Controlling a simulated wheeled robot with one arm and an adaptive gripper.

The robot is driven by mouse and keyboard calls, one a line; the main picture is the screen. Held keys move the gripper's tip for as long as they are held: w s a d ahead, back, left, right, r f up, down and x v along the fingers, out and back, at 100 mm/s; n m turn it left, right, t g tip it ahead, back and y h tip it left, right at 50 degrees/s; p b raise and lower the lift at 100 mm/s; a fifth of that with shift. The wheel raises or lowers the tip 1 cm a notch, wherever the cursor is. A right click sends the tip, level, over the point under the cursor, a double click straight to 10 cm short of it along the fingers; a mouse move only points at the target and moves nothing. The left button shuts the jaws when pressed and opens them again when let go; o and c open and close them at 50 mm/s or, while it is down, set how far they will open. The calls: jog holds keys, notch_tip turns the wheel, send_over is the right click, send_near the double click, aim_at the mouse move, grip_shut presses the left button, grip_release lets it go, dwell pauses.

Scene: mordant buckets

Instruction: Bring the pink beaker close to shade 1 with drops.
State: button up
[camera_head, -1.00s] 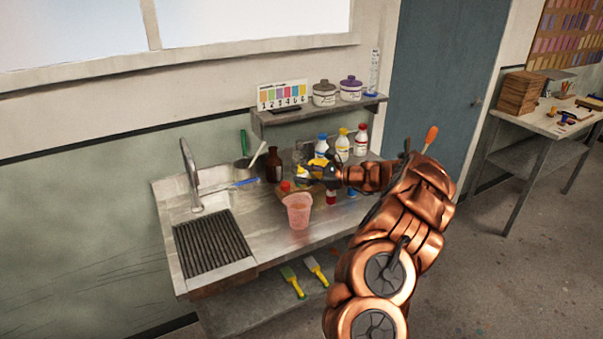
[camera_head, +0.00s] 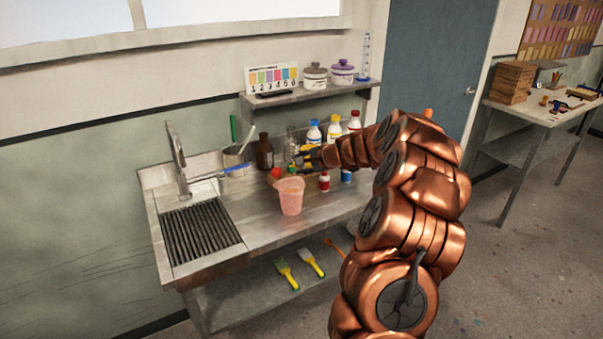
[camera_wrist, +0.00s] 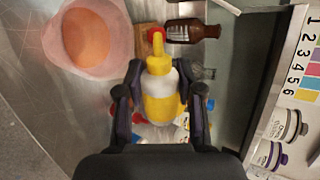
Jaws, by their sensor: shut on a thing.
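The pink beaker (camera_head: 290,198) stands upright on the steel counter in front of my gripper. In the wrist view the beaker (camera_wrist: 112,22) is at upper left, with orange-pink liquid inside. My gripper (camera_head: 306,156) is behind and slightly right of the beaker. In the wrist view it is shut around a yellow and white dropper bottle (camera_wrist: 160,82), whose yellow nozzle points to the picture's top, beside the beaker and not over it. The numbered shade card (camera_head: 272,78) stands on the wall shelf; its shade 1 patch is at the left end.
Small dropper bottles, one red-labelled (camera_head: 324,182), stand right of the beaker. A brown bottle (camera_head: 264,152) and capped white bottles, one blue-capped (camera_head: 314,132), stand behind. A sink (camera_head: 200,238) is at left. The shelf (camera_head: 310,93) overhangs the counter's back. The counter's front is clear.

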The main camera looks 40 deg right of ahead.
jog(key=n+h+b, duration=0.1)
jog(key=b, duration=0.1)
jog(key=n+h+b, duration=0.1)
jog(key=b, duration=0.2)
jog(key=shift+f+b, duration=0.3)
jog(key=shift+f, duration=0.1)
jog(key=n+h+b, duration=0.1)
jog(key=b, duration=0.2)
jog(key=shift+h+b, duration=0.3)
jog(key=shift+b, duration=0.05)
jog(key=n+h+b, duration=0.1)
jog(key=b, duration=0.2)
jog(key=n+t+h+b, duration=0.1)
jog(key=b, duration=0.2)
jog(key=shift+a+r, duration=0.4)
jog(key=shift+a+r+n+h+b, duration=0.1)
jog(key=shift+r+n+h+b, duration=0.25)
jog(key=shift+n+h+b, duration=0.4)
jog(key=shift+r, duration=0.1)
